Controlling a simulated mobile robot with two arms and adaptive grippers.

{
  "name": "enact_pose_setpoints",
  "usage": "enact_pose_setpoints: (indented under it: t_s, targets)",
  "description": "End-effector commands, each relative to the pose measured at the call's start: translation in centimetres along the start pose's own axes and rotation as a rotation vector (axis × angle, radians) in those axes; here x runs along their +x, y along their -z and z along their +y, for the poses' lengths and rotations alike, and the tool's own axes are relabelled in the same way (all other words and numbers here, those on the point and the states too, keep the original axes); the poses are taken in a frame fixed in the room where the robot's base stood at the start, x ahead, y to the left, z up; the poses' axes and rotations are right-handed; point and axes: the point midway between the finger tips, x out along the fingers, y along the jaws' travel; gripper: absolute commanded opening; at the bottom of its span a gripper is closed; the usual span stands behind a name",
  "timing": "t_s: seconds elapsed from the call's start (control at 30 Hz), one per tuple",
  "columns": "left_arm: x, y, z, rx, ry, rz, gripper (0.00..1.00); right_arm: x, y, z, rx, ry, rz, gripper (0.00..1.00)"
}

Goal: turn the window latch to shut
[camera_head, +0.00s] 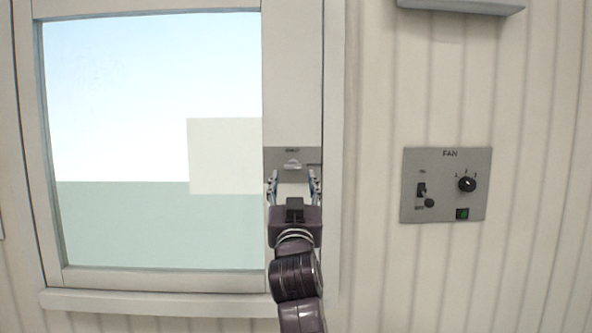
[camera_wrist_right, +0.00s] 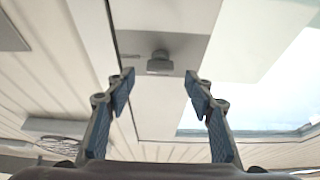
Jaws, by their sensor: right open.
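In the right wrist view the latch (camera_wrist_right: 160,62) shows as a grey knob ahead of the fingers, near the middle. My right gripper (camera_head: 293,180) is open, with its two fingers apart just below the latch in the head view. The fingers also show in the right wrist view (camera_wrist_right: 159,82), with nothing between them. I cannot tell which way the latch is turned. My left gripper is not in view.
The window pane (camera_head: 120,110) is to the left of the latch, with a sill (camera_head: 160,301) below. A grey fan panel (camera_head: 411,187) with a switch and knob is on the ribbed wall to the right. A grey box (camera_head: 460,5) is at the top right.

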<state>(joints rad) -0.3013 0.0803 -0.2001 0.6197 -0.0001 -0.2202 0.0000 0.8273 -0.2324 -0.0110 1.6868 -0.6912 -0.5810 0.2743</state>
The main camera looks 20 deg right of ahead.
Motion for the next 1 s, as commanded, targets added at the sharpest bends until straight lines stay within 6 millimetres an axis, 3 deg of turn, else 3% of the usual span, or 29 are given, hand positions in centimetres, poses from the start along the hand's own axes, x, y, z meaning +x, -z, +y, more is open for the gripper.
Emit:
enact_pose_setpoints:
  t_s: [0.1, 0.3, 0.7, 1.0]
  targets:
    - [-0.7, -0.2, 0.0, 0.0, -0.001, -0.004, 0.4, 2.0, 0.2, 0.0, -0.002, 0.0, 0.0, 0.49]
    - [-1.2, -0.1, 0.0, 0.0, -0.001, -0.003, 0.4, 4.1, 0.0, 0.0, -0.001, 0.0, -0.001, 0.49]
    - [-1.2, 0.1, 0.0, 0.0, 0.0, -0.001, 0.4, 4.8, -0.1, 0.0, 0.0, 0.001, -0.001, 0.49]
    - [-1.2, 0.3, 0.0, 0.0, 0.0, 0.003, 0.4, 4.7, -0.1, 0.0, 0.0, 0.001, -0.001, 0.17]
